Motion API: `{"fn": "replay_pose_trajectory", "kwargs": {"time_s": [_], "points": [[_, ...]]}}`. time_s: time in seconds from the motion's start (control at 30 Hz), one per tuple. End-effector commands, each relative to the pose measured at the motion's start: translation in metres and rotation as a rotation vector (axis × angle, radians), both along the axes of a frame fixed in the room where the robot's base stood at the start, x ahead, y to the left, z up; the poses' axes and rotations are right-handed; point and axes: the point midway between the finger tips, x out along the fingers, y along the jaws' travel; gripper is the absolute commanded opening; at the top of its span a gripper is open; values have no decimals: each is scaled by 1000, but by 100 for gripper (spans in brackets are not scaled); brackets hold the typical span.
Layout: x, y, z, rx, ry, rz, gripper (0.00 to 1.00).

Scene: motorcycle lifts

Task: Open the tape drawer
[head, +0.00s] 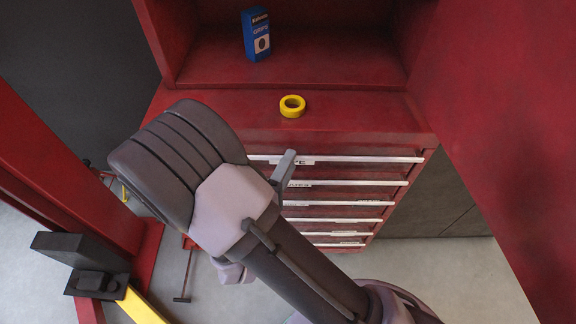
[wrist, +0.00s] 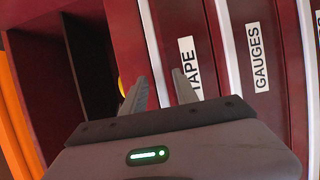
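The tape drawer (head: 375,168) is the top drawer of the red cabinet and looks closed. Its pale handle bar (head: 350,159) runs along its top edge. In the wrist view the TAPE label (wrist: 190,65) shows beside the handle strip (wrist: 151,40). My gripper (wrist: 160,86) is open, with one finger on each side of the strip's line. In the head view one finger of my gripper (head: 284,168) shows at the left part of the handle. I cannot tell whether the fingers touch the bar.
A yellow tape roll (head: 292,106) lies on the cabinet top. A blue box (head: 256,35) stands on the shelf behind. The GAUGES drawer (wrist: 257,57) is directly below, with several more drawers under it. A red panel (head: 500,110) rises at the right.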

Motion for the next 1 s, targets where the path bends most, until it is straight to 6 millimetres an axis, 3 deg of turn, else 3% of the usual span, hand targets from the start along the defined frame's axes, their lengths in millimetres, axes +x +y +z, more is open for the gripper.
{"fn": "replay_pose_trajectory", "kwargs": {"time_s": [0.27, 0.47, 1.0], "points": [[3, -1, 0, 0, 0, 1, 35], [3, -1, 0, 0, 0, 0, 0], [3, -1, 0, 0, 0, 0, 0]]}}
